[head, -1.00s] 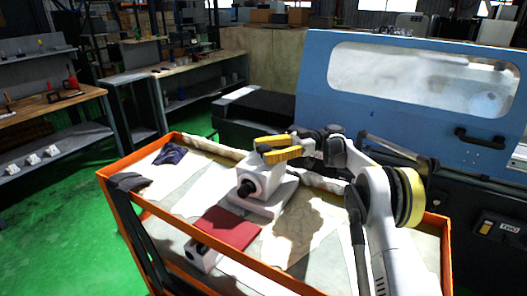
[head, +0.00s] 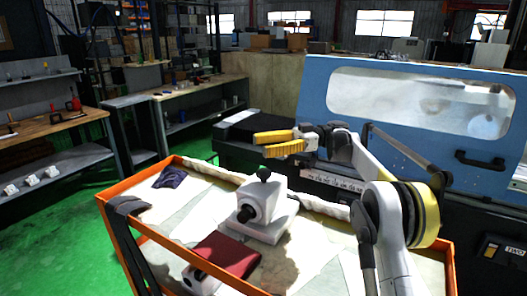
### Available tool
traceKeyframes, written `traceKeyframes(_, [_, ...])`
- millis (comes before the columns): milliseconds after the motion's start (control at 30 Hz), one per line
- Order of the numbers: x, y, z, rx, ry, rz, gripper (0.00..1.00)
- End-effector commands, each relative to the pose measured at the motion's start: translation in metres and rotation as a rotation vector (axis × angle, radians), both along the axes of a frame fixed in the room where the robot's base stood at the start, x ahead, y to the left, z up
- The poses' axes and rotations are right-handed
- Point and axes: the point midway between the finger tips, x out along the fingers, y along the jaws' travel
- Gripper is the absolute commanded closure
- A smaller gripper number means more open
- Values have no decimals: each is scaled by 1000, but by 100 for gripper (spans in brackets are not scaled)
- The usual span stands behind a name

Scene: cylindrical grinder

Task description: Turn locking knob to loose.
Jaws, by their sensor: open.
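A white block-shaped device (head: 268,195) stands on a white base plate in the orange-rimmed tray. It has a black knob on top (head: 264,174) and a larger round black knob on its front face (head: 246,213). I cannot tell which of them is the locking knob, and no loose marking is readable. My gripper (head: 261,145), with yellow fingers pointing left, is open and empty. It appears above and behind the top knob, apart from it.
The orange-rimmed tray (head: 118,196) also holds a dark red cloth or book (head: 226,255), a second white part with a black knob (head: 198,281), and a dark blue cloth (head: 171,177). A blue machine cover (head: 318,100) stands behind at right.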

Motion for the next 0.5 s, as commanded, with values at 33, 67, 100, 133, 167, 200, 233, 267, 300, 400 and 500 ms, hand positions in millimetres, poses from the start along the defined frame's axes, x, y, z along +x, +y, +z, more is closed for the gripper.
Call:
traceKeyframes(33, [0, 0, 0, 0, 0, 0, 39])
traceKeyframes(67, [0, 0, 0, 0, 0, 0, 39])
traceKeyframes(100, [0, 0, 0, 0, 0, 0, 39])
traceKeyframes(133, [0, 0, 0, 0, -1, -1, 39])
traceKeyframes(167, [0, 0, 0, 2, -6, -3, 39])
traceKeyframes(200, [1, 1, 0, 7, -20, -10, 39])
traceKeyframes(233, [2, 1, 0, 13, -38, -20, 39])
traceKeyframes(267, [3, 2, 0, 22, -66, -32, 39])
traceKeyframes(300, [5, 3, 0, 38, -118, -58, 39])
traceKeyframes(400, [13, 8, 0, 87, -319, -154, 39])
traceKeyframes(500, [21, 11, -1, 121, -592, -281, 39])
